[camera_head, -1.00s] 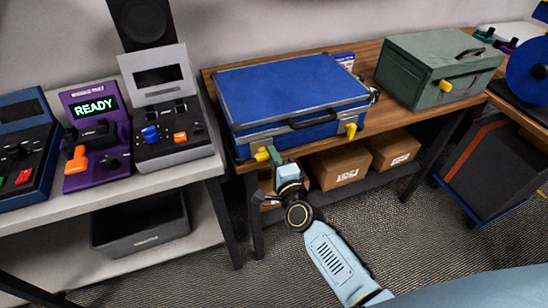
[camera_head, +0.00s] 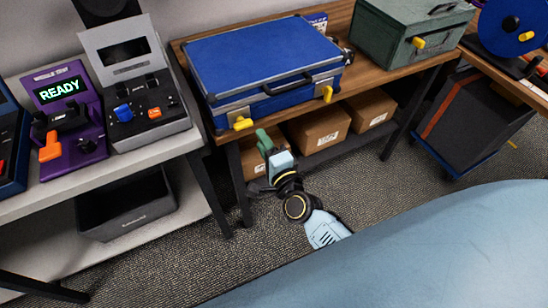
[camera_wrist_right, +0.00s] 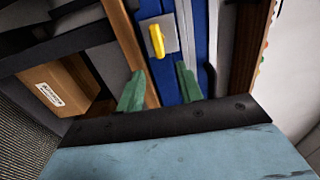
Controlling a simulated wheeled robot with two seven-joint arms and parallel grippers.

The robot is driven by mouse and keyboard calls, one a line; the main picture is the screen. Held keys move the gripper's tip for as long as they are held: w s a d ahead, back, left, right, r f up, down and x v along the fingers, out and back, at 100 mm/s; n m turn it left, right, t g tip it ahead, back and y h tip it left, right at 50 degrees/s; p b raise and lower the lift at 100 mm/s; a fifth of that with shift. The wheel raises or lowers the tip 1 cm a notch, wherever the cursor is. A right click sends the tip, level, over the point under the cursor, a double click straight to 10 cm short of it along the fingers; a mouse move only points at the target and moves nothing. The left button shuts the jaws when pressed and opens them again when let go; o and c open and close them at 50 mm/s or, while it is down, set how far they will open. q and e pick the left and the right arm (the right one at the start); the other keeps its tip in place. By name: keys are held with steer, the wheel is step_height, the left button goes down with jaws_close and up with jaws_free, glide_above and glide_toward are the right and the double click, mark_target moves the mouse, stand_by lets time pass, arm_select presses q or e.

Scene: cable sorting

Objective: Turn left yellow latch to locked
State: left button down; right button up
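The blue case (camera_head: 262,60) lies closed on a wooden bench. Its left yellow latch (camera_head: 243,123) lies roughly sideways along the case front on a metal plate. The right yellow latch (camera_head: 327,93) points up and down. My right gripper (camera_head: 264,138), with green fingers, is below and slightly right of the left latch, apart from it. In the right wrist view the fingers (camera_wrist_right: 159,70) stand open and empty, with a yellow latch (camera_wrist_right: 157,40), apparently the left one, ahead of the gap. My left gripper is not in view.
The wooden bench edge (camera_head: 228,137) runs just under the case. Cardboard boxes (camera_head: 320,125) sit on the shelf below. A green metal box (camera_head: 405,38) stands at the right. A purple tester (camera_head: 72,130) and a grey device (camera_head: 138,105) stand on the left bench.

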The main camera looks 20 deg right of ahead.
steer(key=s, duration=0.6)
steer(key=shift+s, duration=0.25)
steer(key=shift+d+f, duration=0.1)
